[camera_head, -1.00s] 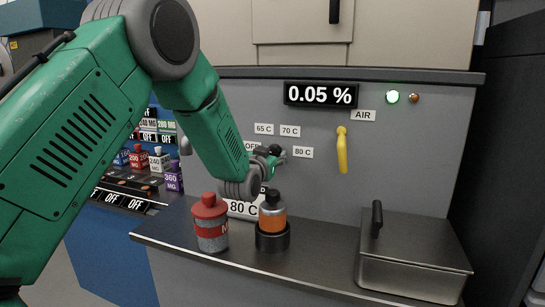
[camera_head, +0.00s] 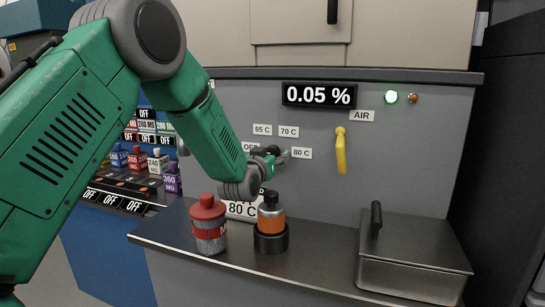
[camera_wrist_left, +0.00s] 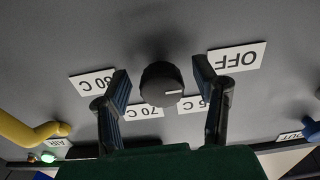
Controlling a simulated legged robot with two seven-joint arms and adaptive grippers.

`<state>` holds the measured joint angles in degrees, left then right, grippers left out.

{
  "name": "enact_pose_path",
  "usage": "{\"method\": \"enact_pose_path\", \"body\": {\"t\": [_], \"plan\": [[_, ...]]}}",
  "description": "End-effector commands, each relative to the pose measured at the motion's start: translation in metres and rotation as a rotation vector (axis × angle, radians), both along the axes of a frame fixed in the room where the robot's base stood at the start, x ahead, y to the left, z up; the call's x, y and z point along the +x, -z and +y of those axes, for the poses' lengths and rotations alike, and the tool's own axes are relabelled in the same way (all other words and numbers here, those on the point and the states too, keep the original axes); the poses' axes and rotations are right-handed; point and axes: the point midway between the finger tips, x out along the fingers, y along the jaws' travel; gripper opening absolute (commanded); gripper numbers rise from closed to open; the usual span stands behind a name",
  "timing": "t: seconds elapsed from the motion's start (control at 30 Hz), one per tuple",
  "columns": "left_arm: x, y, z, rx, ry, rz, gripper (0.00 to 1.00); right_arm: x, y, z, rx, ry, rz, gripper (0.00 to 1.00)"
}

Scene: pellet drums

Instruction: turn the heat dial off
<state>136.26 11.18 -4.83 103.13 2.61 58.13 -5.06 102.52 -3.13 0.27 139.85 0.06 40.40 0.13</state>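The heat dial (camera_wrist_left: 162,84) is a round dark knob with a white mark on the grey panel. Temperature labels and an OFF label (camera_wrist_left: 236,57) surround it, upside down in the left wrist view. The mark points right in that view, toward the partly hidden 65 C label and below OFF. My left gripper (camera_wrist_left: 160,73) is open, one finger on each side of the dial, with gaps visible. In the head view my left gripper (camera_head: 279,156) is at the panel and hides the dial. My right gripper is not in view.
A red-capped drum (camera_head: 209,228) and an orange container in a black holder (camera_head: 271,242) stand on the counter below my left arm. A yellow air handle (camera_head: 341,152) is right of the dial. A lidded metal box (camera_head: 415,270) sits at the counter's right.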

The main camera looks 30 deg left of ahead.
Motion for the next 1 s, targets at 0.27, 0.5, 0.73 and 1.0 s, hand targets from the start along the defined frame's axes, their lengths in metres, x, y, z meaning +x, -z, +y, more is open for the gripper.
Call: {"method": "enact_pose_path", "body": {"t": [0.27, 0.5, 0.73, 1.0], "plan": [[-0.003, -0.001, 0.000, 0.001, 0.000, -0.001, 0.54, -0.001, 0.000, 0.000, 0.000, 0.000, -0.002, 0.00], [-0.030, 0.000, -0.007, 0.001, 0.000, 0.002, 0.54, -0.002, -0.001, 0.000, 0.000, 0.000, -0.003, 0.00], [-0.078, 0.001, -0.018, 0.001, 0.001, 0.002, 0.54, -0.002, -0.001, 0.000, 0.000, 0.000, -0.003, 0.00], [-0.111, 0.003, -0.026, 0.000, 0.000, 0.003, 0.54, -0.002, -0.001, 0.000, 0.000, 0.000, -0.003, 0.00]]}}
